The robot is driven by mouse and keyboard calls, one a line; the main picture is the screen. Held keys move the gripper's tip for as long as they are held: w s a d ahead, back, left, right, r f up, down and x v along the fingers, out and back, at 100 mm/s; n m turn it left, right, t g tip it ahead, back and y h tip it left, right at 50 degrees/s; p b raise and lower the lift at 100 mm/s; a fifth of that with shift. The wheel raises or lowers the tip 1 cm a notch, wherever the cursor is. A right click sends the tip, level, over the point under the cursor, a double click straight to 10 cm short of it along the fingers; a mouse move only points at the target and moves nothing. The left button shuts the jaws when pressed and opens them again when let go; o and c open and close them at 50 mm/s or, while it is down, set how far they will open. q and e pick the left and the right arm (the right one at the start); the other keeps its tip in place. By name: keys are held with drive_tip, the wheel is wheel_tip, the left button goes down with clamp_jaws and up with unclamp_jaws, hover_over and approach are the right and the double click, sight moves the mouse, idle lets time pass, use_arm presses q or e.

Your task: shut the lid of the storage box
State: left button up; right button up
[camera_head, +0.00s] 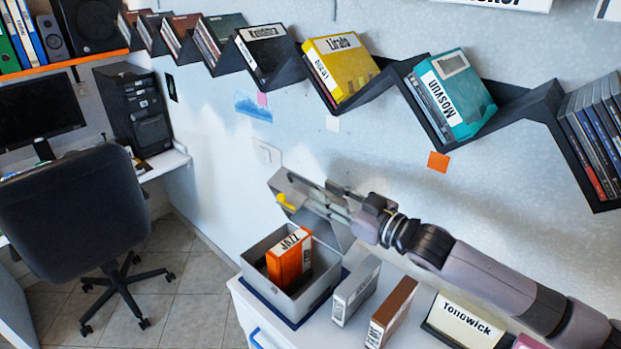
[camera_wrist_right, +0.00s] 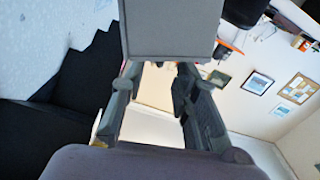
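The storage box (camera_head: 322,294) is an open grey box near the left end of the white surface, with an orange case marked JAZZ (camera_head: 288,261) standing in it. Its grey lid (camera_head: 340,236) is raised at the wall side, with a yellow piece (camera_head: 285,202) at its upper left. My right gripper (camera_head: 318,204) is in front of the lid and hides part of it. In the right wrist view the gripper (camera_wrist_right: 155,70) has its fingers apart, with a grey panel, apparently the lid (camera_wrist_right: 168,28), across the fingertips. Contact cannot be told. My left gripper is not in view.
A grey case (camera_head: 355,292), a brown case (camera_head: 391,314) and a Tonowick case (camera_head: 465,322) stand right of the box. A zigzag wall shelf (camera_head: 400,85) with several cases runs above my right arm. An office chair (camera_head: 75,205) stands at the left.

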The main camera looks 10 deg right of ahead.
sight(310, 185)
drive_tip(key=p+x, duration=0.1)
drive_tip(key=x, duration=0.4)
drive_tip(key=shift+w+a, duration=0.1)
drive_tip(key=shift+c, duration=0.5)
clamp_jaws()
idle(0.3)
